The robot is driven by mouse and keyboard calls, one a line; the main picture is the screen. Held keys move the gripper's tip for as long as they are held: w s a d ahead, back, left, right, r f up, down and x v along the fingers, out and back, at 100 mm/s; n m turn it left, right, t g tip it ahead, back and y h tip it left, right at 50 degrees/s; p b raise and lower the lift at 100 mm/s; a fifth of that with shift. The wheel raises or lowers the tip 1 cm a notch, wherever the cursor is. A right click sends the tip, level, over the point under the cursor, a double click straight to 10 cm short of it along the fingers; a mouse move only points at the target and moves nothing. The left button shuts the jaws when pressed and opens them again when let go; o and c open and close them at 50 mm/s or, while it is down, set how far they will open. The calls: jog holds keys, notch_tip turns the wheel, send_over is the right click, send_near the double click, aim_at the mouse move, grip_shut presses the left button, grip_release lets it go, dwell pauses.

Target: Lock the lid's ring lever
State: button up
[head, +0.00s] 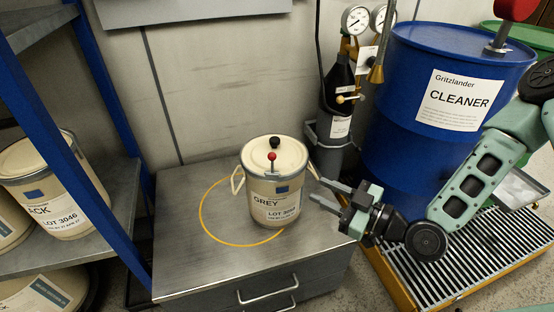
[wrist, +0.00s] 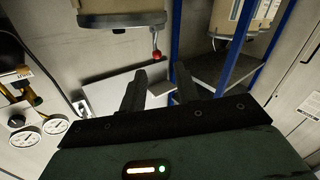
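A cream can (head: 272,205) labelled GREY stands upright on a steel cabinet top. Its lid (head: 285,155) carries a black knob (head: 275,143). The ring lever has a red ball (head: 271,156) on a short metal stem at the lid's near rim, and the stem points upward. In the wrist view, which is upside down, the red ball (wrist: 156,55) sticks out past the can's rim (wrist: 115,19). My gripper (head: 322,190) is right of the can, fingers pointing toward it. In the wrist view my gripper (wrist: 160,88) is open and empty, apart from the lever.
A yellow ring (head: 203,222) is marked on the cabinet top (head: 175,262), around the can's place. A blue drum (head: 400,110) stands right, and a dark bottle with gauges (head: 355,19) behind. A blue-post shelf (head: 115,200) with cans is left. The cabinet top's left is clear.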

jog(key=x, duration=1.1)
jog(key=w+r+x, duration=0.1)
jog(key=x, duration=0.5)
jog(key=shift+d, duration=0.2)
